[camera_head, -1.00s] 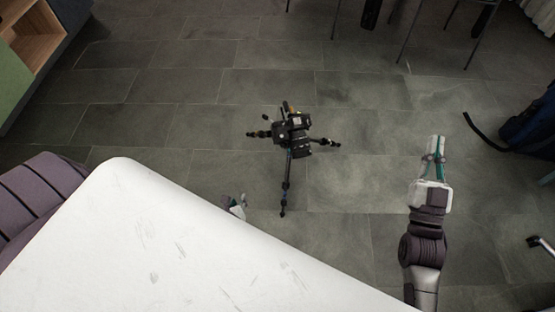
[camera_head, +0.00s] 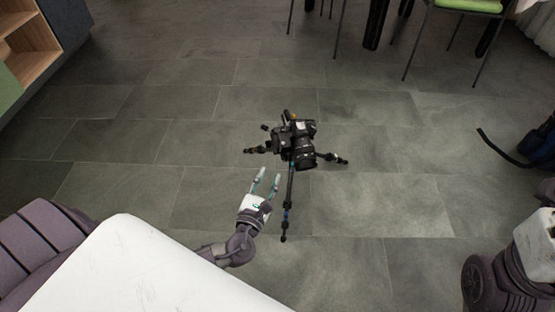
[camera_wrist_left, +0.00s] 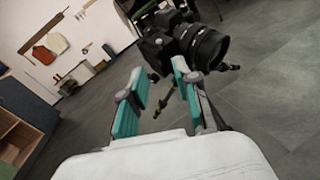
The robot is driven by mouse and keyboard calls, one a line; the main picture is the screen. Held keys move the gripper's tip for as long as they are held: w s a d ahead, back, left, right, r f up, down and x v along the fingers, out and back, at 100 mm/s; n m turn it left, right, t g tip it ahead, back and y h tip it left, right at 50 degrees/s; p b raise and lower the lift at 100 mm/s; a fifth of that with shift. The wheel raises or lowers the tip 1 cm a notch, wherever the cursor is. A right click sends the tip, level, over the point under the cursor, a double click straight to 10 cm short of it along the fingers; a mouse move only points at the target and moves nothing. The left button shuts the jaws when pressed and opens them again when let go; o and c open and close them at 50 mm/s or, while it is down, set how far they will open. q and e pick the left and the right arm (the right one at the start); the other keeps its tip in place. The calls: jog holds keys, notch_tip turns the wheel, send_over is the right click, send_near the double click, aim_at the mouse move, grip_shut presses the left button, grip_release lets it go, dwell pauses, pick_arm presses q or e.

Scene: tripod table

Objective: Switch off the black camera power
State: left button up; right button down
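The black camera (camera_head: 294,143) with a large lens sits on a black tripod (camera_head: 288,196) whose legs spread over the floor. My left gripper (camera_head: 266,178) is open and empty, just left of and nearer than the camera, apart from it. In the left wrist view, the camera (camera_wrist_left: 182,42) is beyond the two teal fingers (camera_wrist_left: 158,88), its lens facing right. The power switch is too small to make out.
Chairs with a green seat (camera_head: 468,5) stand at the back right. Tiled floor around the tripod is clear.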

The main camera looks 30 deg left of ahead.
aim_at(281, 149)
pick_arm(q)
jog(key=w+a+b, duration=0.1)
jog(key=w+b, duration=0.1)
jog(key=w, duration=0.6)
jog(key=shift+w+a, duration=0.2)
jog(key=shift+a, duration=0.1)
grip_shut()
